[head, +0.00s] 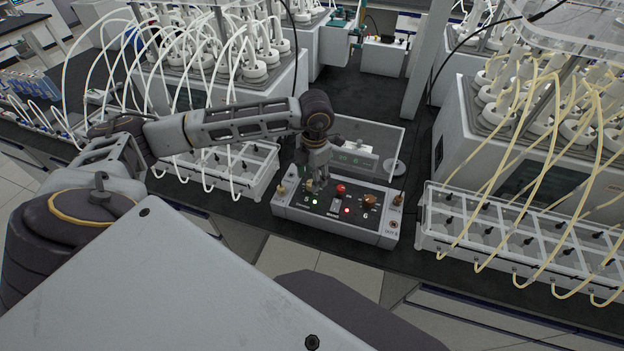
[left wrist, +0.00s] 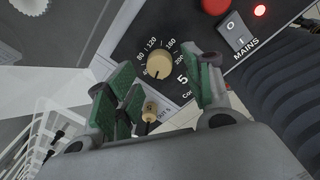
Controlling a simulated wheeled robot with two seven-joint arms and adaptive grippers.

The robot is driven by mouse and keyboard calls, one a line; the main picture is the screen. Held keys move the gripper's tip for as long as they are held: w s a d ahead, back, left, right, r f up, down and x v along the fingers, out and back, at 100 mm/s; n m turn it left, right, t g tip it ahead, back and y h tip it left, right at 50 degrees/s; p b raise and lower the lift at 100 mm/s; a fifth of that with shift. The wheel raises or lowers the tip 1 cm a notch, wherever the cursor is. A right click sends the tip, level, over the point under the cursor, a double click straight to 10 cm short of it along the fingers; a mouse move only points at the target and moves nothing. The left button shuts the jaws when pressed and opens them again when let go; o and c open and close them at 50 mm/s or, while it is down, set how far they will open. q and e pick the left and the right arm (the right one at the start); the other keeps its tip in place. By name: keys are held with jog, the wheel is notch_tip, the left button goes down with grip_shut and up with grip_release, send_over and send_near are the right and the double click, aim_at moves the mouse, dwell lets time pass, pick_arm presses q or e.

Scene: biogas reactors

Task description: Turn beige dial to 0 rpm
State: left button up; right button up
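The beige dial (left wrist: 160,65) shows in the left wrist view on a black panel, with a white scale reading 80, 120, 160 and 200 around it. A small dark mark on the dial points toward the lower side of the picture; I cannot read its value for certain. In the head view the control box (head: 290,212) stands on the dark bench, and my gripper largely hides the dial. My left gripper (head: 317,182) is pointed down over the panel's left half. Its green-padded fingers are open, spread on either side of the dial, without visible contact. My right gripper is out of view.
The panel also has a red button (head: 341,188), a mains switch (left wrist: 238,37), and an orange-brown dial (head: 370,200) by the 6. A beige plug (left wrist: 150,106) sits close to the fingers. Tube racks (head: 520,245) flank the box; a clear panel (head: 385,135) stands behind.

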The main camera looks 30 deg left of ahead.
pick_arm(q)
notch_tip(320, 180, up, 13)
jog(key=p, duration=0.5)
jog(key=shift+s+d+p, duration=0.15)
jog(key=shift+d+p, duration=0.15)
jog(key=shift+p, duration=0.1)
dwell(1.7)
jog(key=shift+f, duration=0.1)
jog(key=shift+b, duration=0.35)
dwell(0.4)
notch_tip(320, 180, up, 12)
jog(key=shift+d, duration=0.3)
dwell(0.6)
jog(key=shift+f, duration=0.1)
